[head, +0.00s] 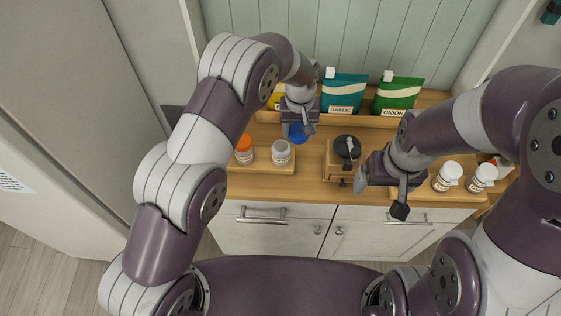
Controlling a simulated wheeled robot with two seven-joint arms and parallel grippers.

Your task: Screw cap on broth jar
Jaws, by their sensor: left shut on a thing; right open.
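My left gripper (298,128) points down over the left side of the wooden counter. It is shut on a blue cap (298,134), which is partly hidden by the fingers. Whether a jar is under the cap cannot be told. A small jar with a grey-white top (281,153) stands just in front and to the left of the cap, on a wooden tray (268,169). I cannot read its label or tell whether it is the broth jar. My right gripper (381,194) is open and empty above the counter's front edge, right of the middle.
An orange-capped jar (244,150) stands left on the tray. A wooden stand (342,173) with a black round top (346,145) is mid-counter. White-capped jars (446,177) stand at right. Garlic (343,92) and onion (397,95) pouches line the back shelf.

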